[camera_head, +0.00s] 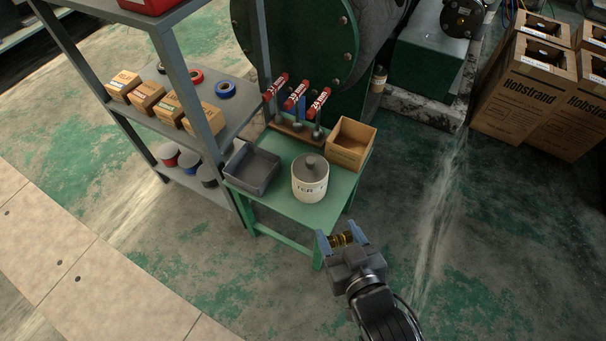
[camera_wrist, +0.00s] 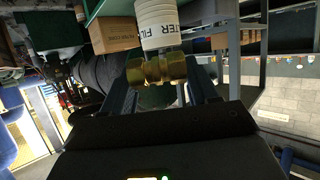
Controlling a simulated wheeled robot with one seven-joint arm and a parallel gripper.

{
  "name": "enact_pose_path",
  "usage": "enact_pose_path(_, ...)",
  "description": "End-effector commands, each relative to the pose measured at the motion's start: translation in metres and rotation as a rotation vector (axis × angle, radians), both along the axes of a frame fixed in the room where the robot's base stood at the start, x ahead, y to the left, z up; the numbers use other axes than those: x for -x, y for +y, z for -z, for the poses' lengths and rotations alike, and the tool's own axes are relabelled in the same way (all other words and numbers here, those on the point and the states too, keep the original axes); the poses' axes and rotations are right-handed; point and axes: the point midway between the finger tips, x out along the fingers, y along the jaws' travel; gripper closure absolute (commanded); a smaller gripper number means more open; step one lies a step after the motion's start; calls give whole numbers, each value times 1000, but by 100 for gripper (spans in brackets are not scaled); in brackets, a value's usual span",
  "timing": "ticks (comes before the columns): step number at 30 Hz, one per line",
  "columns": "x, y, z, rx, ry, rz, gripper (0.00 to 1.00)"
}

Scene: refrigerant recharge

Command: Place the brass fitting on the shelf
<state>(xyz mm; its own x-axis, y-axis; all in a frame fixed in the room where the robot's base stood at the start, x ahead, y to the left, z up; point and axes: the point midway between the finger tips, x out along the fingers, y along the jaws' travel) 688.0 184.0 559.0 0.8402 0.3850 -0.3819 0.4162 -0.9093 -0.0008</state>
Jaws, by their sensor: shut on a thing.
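The brass fitting (camera_head: 342,239) is held between the blue-grey fingers of my gripper (camera_head: 342,238), in front of the green table's right corner and apart from it. In the wrist view the brass fitting (camera_wrist: 156,69) shows close up, between the fingers. The grey shelf unit (camera_head: 224,127) stands at the left. Its middle level holds several small cardboard boxes (camera_head: 147,97) and rolls of tape (camera_head: 221,89). Its lower level holds round red, blue and dark items (camera_head: 187,159).
Large cartons (camera_head: 524,89) stand at the right. The floor right of the table is clear.

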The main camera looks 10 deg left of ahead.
Motion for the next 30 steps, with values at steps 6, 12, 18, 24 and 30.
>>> enact_pose_path(6, -26, 14, 18, -1, -3, -8, 72)
enact_pose_path(12, -65, 30, 44, -3, -3, -7, 72)
enact_pose_path(18, -96, 42, 64, -2, -2, -7, 72)
enact_pose_path(24, -107, 45, 71, -2, -1, -7, 72)
enact_pose_path(30, -107, 45, 95, -1, 0, -7, 72)
